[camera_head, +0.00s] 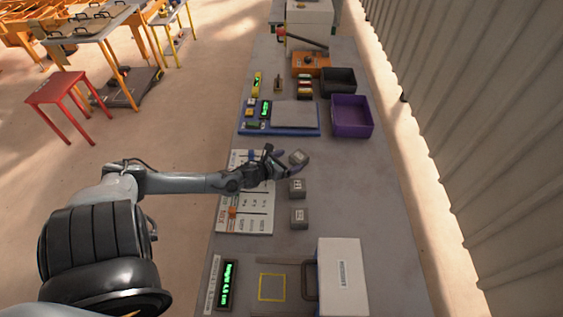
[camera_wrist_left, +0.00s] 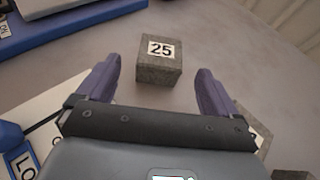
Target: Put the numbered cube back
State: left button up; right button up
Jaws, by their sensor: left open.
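A grey cube marked 25 (camera_wrist_left: 158,60) sits on the table just ahead of my left gripper, roughly centred between its fingers; in the head view this cube (camera_head: 299,157) is just right of the gripper. My left gripper (camera_head: 284,162) is open and empty, with purple fingers; in the wrist view its fingertips (camera_wrist_left: 157,82) frame the cube without visibly touching it. Two more grey cubes with labels stand in a row nearer the front, one in the middle (camera_head: 297,189) and one closest (camera_head: 299,218); their numbers are too small to read. My right gripper is out of view.
A white printed sheet (camera_head: 246,222) lies under and in front of my left forearm. A blue platform (camera_head: 307,132) with a grey plate and a purple bin (camera_head: 351,118) stand behind. A white box (camera_head: 342,277) and a yellow square outline (camera_head: 272,299) are in front. Table right of the cubes is clear.

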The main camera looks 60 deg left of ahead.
pick_arm(q)
jog(key=shift+v, duration=1.7)
jog(key=shift+p, duration=0.3)
